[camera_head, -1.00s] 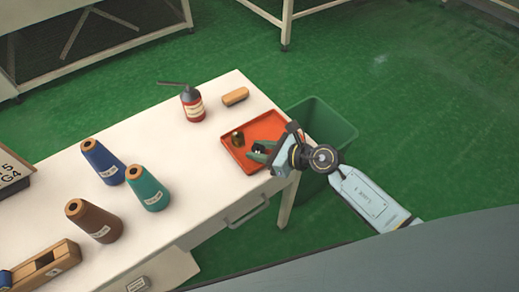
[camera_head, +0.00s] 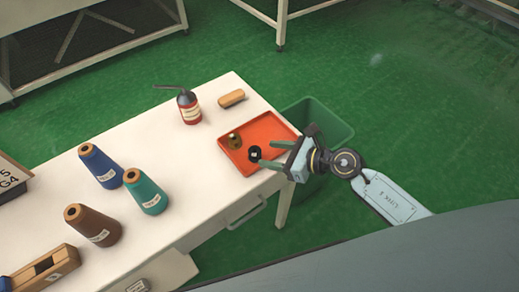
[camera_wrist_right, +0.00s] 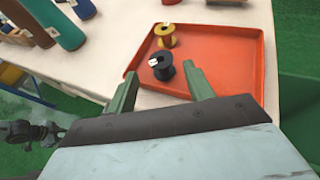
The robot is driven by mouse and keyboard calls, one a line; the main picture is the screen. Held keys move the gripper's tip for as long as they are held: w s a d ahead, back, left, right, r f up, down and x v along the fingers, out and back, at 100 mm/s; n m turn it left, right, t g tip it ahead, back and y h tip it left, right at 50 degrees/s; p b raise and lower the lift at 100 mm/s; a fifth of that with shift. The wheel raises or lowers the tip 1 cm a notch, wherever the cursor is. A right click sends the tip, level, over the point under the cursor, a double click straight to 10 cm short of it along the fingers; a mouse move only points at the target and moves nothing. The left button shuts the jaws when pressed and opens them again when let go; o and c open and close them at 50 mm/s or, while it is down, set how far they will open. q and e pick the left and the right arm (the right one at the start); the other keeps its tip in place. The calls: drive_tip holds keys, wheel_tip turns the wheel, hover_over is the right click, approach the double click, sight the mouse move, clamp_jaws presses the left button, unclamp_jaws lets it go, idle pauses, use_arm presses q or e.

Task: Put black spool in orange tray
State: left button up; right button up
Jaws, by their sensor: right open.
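The black spool (camera_head: 255,154) stands in the orange tray (camera_head: 268,129), near the tray's front left side. In the right wrist view the black spool (camera_wrist_right: 162,67) stands upright on the tray floor, just in front of a yellow spool (camera_wrist_right: 166,36). My right gripper (camera_head: 272,154) is open and empty at the tray's right front edge. In the right wrist view its two fingers (camera_wrist_right: 160,88) are spread wide, with the black spool beyond their tips and apart from them. My left gripper is not in view.
A red oil can (camera_head: 189,108) and a tan block (camera_head: 231,98) stand behind the tray. Blue (camera_head: 100,166), teal (camera_head: 146,191) and brown (camera_head: 93,225) thread cones stand on the left of the white table. A green bin (camera_head: 325,122) is on the floor to the right.

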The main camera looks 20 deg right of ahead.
drive_tip(key=v, duration=0.6)
